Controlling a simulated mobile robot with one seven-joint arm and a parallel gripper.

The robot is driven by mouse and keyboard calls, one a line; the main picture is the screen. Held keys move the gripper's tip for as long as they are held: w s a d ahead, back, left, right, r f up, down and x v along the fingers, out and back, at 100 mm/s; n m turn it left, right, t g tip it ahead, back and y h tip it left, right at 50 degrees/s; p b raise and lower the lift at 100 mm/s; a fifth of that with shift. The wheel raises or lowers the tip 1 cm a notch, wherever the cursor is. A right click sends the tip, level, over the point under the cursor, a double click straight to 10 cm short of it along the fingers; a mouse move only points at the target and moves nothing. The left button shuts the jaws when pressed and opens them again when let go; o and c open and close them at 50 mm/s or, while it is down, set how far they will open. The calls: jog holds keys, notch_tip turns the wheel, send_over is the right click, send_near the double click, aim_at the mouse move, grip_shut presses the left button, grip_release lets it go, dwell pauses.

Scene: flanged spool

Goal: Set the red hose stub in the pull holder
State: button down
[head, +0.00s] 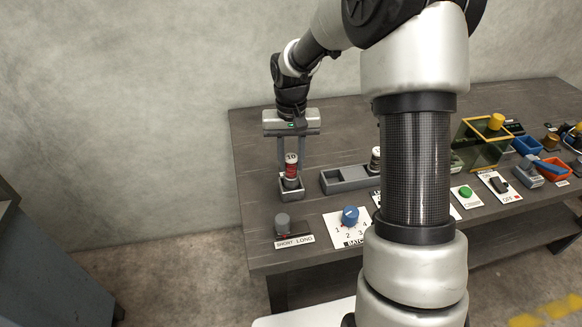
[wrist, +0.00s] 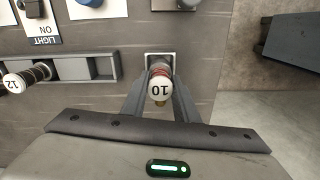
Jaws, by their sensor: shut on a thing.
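The red hose stub (head: 291,170) has a white end marked 10 and stands upright. My gripper (head: 291,168) is shut on it, one finger on each side. Its lower end is at the small square grey holder (head: 291,193) near the table's left end; I cannot tell whether it rests on the bottom. In the wrist view the stub's white top (wrist: 160,89) shows between the fingers (wrist: 160,95). The holder's rim (wrist: 148,57) shows behind it, and the stub hides part of the opening.
A long grey tray (head: 340,181) to the right holds a dark stub with a white end (head: 375,159), marked 12 in the wrist view (wrist: 28,77). A blue knob (head: 350,215) and a grey knob (head: 282,221) stand in front. My arm hides the table's middle.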

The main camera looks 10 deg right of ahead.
jog(key=shift+f, duration=0.9)
jog(key=shift+f, duration=0.1)
jog(key=shift+f+b, duration=0.3)
jog(key=c, duration=1.4)
grip_release()
